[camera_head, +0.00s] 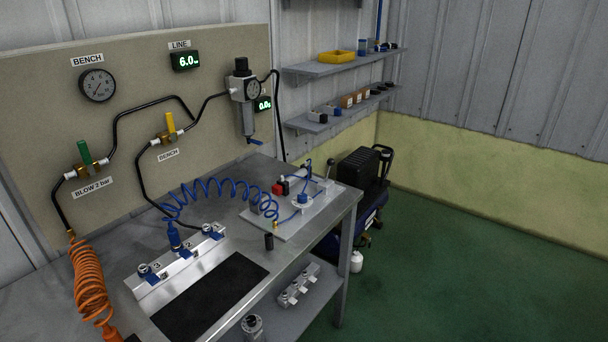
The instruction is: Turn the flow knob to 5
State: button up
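A light mounting plate (322,212) lies on the right end of the metal bench. On it stand a small round blue part (302,198), a red-and-white block (281,188) and a small upright lever (329,168). The blue part may be the flow knob, but I cannot tell for sure. No scale or number can be read on it. A coiled blue hose (215,187) runs to a brass fitting (275,226) on the plate. My gripper is not in view.
A manifold (180,264) with several blue couplings and a black mat (212,297) lie on the bench. A small black cylinder (269,241) stands near the plate. An orange coiled hose (92,292) hangs at left. Green floor (455,255) is clear at right.

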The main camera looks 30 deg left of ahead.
aim_at(302, 198)
jog(key=u, duration=0.55)
jog(key=i, duration=1.2)
jog(key=u, duration=1.65)
jog(key=i, duration=0.65)
jog(key=u, duration=0.55)
